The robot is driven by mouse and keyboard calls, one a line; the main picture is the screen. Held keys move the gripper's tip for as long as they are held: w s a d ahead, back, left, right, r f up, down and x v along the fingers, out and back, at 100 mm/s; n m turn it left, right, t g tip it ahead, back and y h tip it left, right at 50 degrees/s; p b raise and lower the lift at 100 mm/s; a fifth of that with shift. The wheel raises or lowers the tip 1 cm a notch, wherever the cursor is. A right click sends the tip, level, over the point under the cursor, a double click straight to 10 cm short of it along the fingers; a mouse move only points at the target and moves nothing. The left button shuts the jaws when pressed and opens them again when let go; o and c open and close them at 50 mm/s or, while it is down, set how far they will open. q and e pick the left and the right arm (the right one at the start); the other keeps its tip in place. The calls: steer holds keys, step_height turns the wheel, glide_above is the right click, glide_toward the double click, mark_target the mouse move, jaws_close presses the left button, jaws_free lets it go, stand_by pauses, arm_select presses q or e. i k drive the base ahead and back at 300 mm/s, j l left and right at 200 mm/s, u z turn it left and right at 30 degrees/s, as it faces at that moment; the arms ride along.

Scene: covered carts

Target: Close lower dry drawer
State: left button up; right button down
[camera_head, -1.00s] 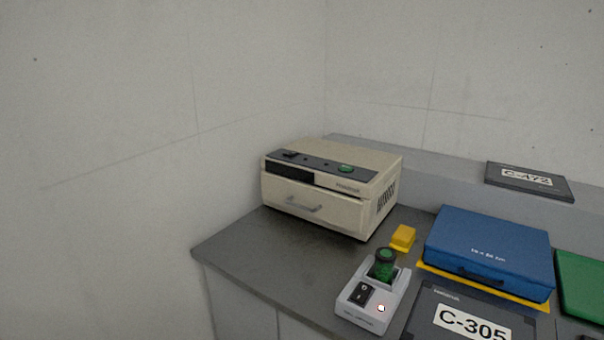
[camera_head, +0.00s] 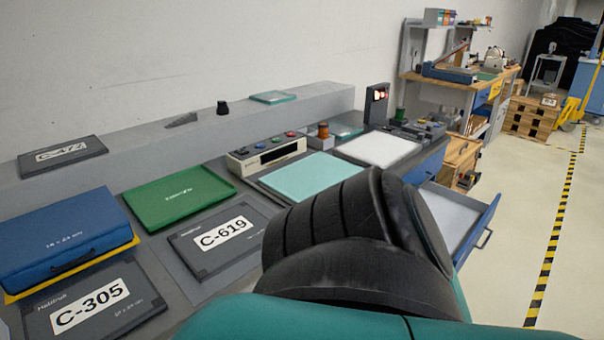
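A blue drawer (camera_head: 474,240) stands pulled out from the front of the counter at the right, with a pale inside and a handle (camera_head: 483,239) on its front. Part of the drawer is hidden behind my own dark and teal arm, which fills the lower middle of the head view. I cannot tell from this view whether it is the lower dry drawer. Neither gripper shows.
The counter holds a blue case (camera_head: 62,240), a green tray (camera_head: 178,197), a C-619 panel (camera_head: 222,238), a C-305 panel (camera_head: 92,306), a teal mat (camera_head: 310,175) and a button box (camera_head: 268,154).

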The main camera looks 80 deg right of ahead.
mark_target(462, 219)
steer(key=k+z, duration=0.4)
steer(key=z, duration=3.1)
steer(key=i+l+u, duration=0.2)
steer(key=u, duration=0.2)
steer(key=i+l+u, duration=0.55)
steer(key=l, duration=0.25)
steer(key=i+l+u, duration=0.1)
steer(key=i+l, duration=0.15)
steer(key=l, duration=0.15)
steer(key=i+l, duration=0.15)
steer(key=l, duration=0.2)
steer(key=i+l, duration=0.35)
steer(key=l, duration=0.3)
steer(key=i+l, duration=0.15)
steer(key=l, duration=0.2)
